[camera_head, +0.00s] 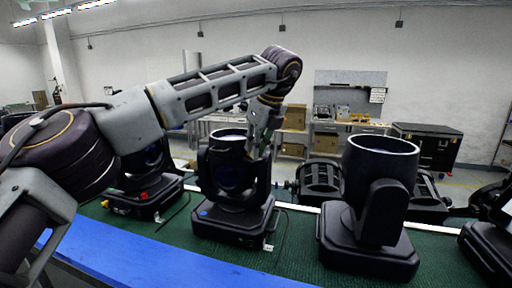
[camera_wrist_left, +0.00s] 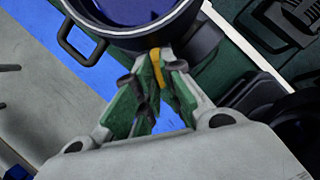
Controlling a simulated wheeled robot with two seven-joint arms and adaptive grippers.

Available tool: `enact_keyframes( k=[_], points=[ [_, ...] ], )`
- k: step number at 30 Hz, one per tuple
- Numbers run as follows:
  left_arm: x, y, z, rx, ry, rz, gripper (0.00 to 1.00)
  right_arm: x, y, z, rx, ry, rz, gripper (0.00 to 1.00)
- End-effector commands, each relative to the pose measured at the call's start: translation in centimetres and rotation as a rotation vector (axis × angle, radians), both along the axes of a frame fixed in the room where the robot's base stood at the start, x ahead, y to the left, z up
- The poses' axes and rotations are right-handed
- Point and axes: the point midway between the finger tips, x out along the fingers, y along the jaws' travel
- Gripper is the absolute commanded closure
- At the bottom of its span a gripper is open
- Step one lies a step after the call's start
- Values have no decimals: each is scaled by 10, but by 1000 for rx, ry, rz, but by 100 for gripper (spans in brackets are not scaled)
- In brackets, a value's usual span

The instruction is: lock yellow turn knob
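The yellow turn knob (camera_wrist_left: 156,66) shows in the left wrist view as a narrow yellow strip beside the black rim of a par can (camera_wrist_left: 126,34). My left gripper (camera_wrist_left: 158,78) has its green-padded fingers drawn together at the tips, with the yellow strip between them. In the head view my left gripper (camera_head: 262,138) reaches down at the upper right side of the middle par can (camera_head: 230,172), by its yoke. There the knob is hidden behind the fingers. The knob's exact turn cannot be told.
Another par can (camera_head: 382,180) stands upright to the right, and one (camera_head: 145,182) to the left partly behind my arm. They stand on a green surface (camera_head: 290,262) with a blue front edge (camera_head: 150,262). Cables lie beside the bases. Shelves and a black case (camera_head: 428,145) are far behind.

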Motion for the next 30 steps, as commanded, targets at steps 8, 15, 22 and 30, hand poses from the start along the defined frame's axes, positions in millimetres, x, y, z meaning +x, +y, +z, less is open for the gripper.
enact_keyframes(
  k=[8,15,22,30],
  points=[
    [0,0,0,1,2,-1,71,0,-9,1,-10,0,3,70],
    [-1,0,1,1,2,-1,71,-2,-15,1,-16,4,4,70],
    [-4,-4,13,1,1,-1,71,-1,-12,1,-13,1,3,70],
    [-15,-13,46,0,-1,-2,71,0,-11,1,-12,0,3,70]
  ],
)
